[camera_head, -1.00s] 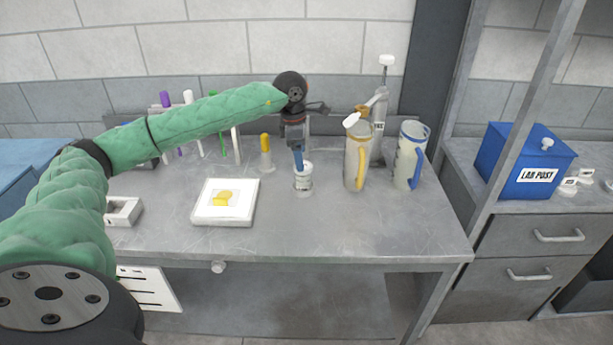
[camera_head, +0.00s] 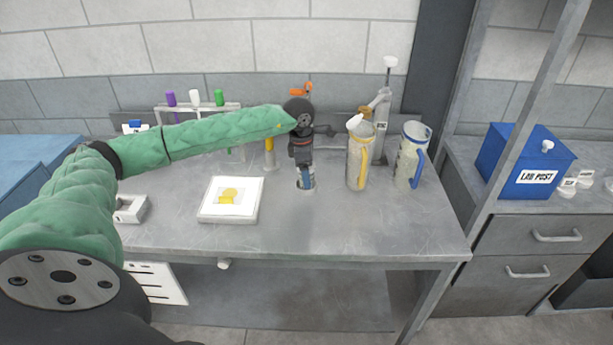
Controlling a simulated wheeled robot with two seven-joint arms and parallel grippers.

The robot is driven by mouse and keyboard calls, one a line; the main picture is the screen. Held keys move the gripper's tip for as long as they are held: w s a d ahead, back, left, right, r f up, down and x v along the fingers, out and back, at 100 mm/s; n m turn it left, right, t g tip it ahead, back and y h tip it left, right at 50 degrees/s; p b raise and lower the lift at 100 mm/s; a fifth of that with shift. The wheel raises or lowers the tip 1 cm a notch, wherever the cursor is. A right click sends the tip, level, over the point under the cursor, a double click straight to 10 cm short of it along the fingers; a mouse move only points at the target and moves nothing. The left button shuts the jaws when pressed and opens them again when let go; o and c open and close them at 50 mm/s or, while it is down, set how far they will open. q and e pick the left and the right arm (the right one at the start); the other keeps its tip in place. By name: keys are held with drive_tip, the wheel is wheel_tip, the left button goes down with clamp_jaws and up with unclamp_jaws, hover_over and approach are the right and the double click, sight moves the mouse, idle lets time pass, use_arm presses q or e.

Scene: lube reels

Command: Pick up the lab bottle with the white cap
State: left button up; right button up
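No other plainly white-capped bottle is clear to me. My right gripper is not in view.
A blue-handled jug (camera_head: 409,158) stands at the right, with a tall grey stand (camera_head: 384,110) behind. A white scale (camera_head: 231,211) with a yellow item lies left of the gripper. A tube rack (camera_head: 205,107) is behind my arm. The bench front right is clear.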

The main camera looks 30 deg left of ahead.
use_arm(q)
drive_tip(key=shift+f, duration=0.15)
drive_tip(key=c, duration=1.1)
